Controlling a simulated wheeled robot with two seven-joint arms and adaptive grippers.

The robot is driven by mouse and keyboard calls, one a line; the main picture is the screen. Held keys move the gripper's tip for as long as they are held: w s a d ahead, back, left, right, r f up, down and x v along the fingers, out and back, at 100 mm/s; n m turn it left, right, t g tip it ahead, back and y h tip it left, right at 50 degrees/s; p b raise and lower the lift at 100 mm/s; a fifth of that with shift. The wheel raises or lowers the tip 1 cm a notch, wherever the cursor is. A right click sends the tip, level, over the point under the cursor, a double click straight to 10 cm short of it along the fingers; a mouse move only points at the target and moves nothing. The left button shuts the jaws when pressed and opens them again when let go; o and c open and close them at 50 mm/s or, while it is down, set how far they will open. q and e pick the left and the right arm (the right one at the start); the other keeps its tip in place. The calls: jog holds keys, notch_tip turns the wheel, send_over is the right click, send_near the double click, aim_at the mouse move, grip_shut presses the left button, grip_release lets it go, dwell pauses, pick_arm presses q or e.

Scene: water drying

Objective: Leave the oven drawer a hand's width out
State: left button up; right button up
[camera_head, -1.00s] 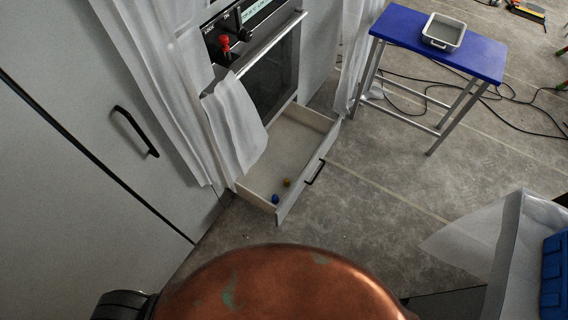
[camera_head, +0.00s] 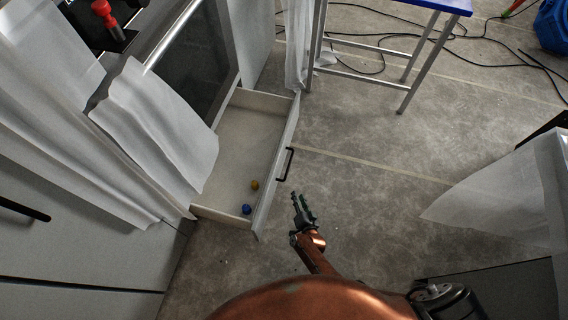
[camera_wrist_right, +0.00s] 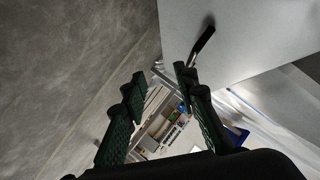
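The oven drawer (camera_head: 232,138) is pulled well out below the oven, and its inside shows in the head view. A black bar handle (camera_head: 285,164) is on its white front. My right gripper (camera_head: 303,208) is open and empty, in front of the drawer front and near the handle, apart from it. In the right wrist view my gripper's green fingers (camera_wrist_right: 158,78) are spread with nothing between them. A black handle (camera_wrist_right: 202,42) on a white panel lies just beyond the right-hand finger there. My left gripper is not in view.
A white cloth (camera_head: 155,125) hangs by the oven door (camera_head: 195,65). A blue-topped table (camera_head: 440,5) stands beyond. The floor (camera_head: 370,170) right of the drawer is clear.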

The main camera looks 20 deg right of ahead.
aim_at(289, 166)
pick_arm(q)
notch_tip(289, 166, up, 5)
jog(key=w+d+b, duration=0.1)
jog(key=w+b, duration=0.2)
jog(key=b, duration=0.1)
pick_arm(e)
jog(key=w+m+h+b, duration=0.1)
jog(key=w, duration=0.4)
jog(key=w+m+t+b, duration=0.1)
jog(key=w+m, duration=0.1)
jog(key=w, duration=0.3)
jog(key=w+m+h+b, duration=0.1)
jog(key=w, duration=0.4)
jog(key=shift+w+d+m+t+h, duration=0.2)
jog(key=shift+d+m+t+h, duration=0.05)
jog(key=shift+m+t+h, duration=0.05)
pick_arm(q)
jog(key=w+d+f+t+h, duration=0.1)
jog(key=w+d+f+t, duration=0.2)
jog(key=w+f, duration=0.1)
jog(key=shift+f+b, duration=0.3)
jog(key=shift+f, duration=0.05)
pick_arm(e)
jog(key=shift+w+d+r, duration=0.1)
jog(key=shift+w+d, duration=0.05)
jog(key=shift+w, duration=0.5)
grip_shut()
